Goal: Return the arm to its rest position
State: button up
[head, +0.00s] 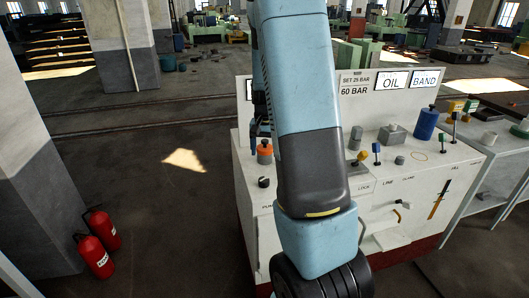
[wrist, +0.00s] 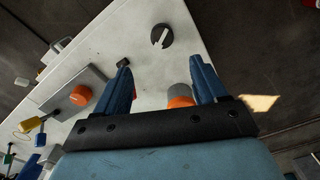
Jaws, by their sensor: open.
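My gripper (wrist: 160,62) is open in the wrist view, with two blue fingers apart above the white bench top. An orange-and-grey cylinder (wrist: 180,96) shows between the fingers near their base; nothing is visibly gripped. In the head view my light-blue arm reaches forward across the middle of the white control bench (head: 252,225). The gripper is mostly hidden behind the arm there, with a dark blue part showing above an orange-topped knob (head: 265,150) at the bench's left end.
The bench carries a blue canister (head: 427,124), several small levers and signs including "60 BAR" and "OIL". A round black knob (wrist: 162,36) lies beyond the fingertips. Two red fire extinguishers (head: 98,250) stand at left by a pillar (head: 38,150). The floor between pillar and bench is clear.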

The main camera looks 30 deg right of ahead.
dwell(0.3)
jog(key=s+a+r+n+t, duration=0.2)
jog(key=s+a+r+n, duration=0.1)
jog(key=s+a+r, duration=0.6)
jog(key=s+a+r+n+t, duration=0.2)
jog(key=s+a+r, duration=0.4)
jog(key=r, duration=0.5)
jog(key=s+a+r+n, duration=0.1)
jog(key=s, duration=0.4)
jog(key=s+a+r+n+t, duration=0.1)
jog(key=s, duration=0.4)
jog(key=shift+s+a+r+n+t, duration=0.15)
jog(key=shift+a+r+n+t, duration=0.15)
jog(key=shift+a, duration=0.05)
